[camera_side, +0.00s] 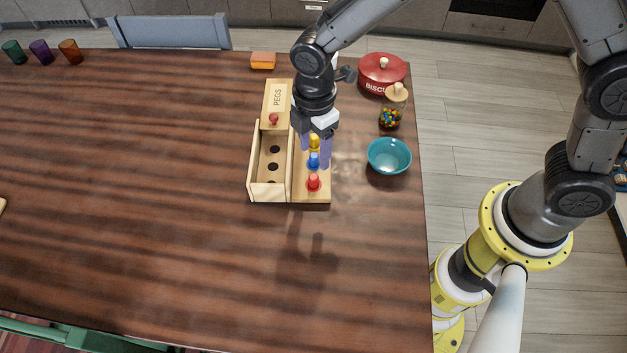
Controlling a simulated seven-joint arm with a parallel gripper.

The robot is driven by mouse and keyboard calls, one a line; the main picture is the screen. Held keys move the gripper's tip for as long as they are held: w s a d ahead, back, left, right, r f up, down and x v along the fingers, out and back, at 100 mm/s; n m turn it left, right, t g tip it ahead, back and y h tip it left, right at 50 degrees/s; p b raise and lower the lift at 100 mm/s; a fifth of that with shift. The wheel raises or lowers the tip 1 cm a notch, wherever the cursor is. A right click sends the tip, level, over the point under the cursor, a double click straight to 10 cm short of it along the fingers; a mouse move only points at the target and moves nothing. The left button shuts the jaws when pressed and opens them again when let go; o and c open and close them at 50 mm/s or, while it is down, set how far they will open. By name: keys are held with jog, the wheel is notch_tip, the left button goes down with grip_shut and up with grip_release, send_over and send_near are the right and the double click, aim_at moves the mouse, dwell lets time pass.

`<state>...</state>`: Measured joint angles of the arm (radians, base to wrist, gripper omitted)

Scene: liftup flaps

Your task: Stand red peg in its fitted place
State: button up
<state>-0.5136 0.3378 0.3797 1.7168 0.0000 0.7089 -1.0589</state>
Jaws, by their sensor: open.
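The red peg (314,182) stands upright on the light wooden board (312,198), at its near end. A blue peg (313,160) and a yellow peg (314,141) stand behind it in the same row. A lid panel marked PEGS (277,97), with a red knob (273,119), lies at the box's far end. My gripper (315,160) is open, its two purple fingers pointing down above the pegs, around the blue and yellow ones in this view; its exact height is unclear.
A teal bowl (389,156), a jar of coloured sweets (391,113) and a red biscuit tin (382,74) stand right of the board. An orange block (263,61) is at the back. The table's left and front are mostly clear.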

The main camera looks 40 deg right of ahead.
aim_at(314, 176)
notch_tip(314, 176, down, 3)
jog(key=shift+s+a+f, duration=0.1)
jog(key=shift+a+f, duration=0.05)
jog(key=shift+f, duration=1.2)
jog(key=shift+s+a+f, duration=0.1)
jog(key=shift+f, duration=1.2)
jog(key=shift+c, duration=0.2)
grip_shut()
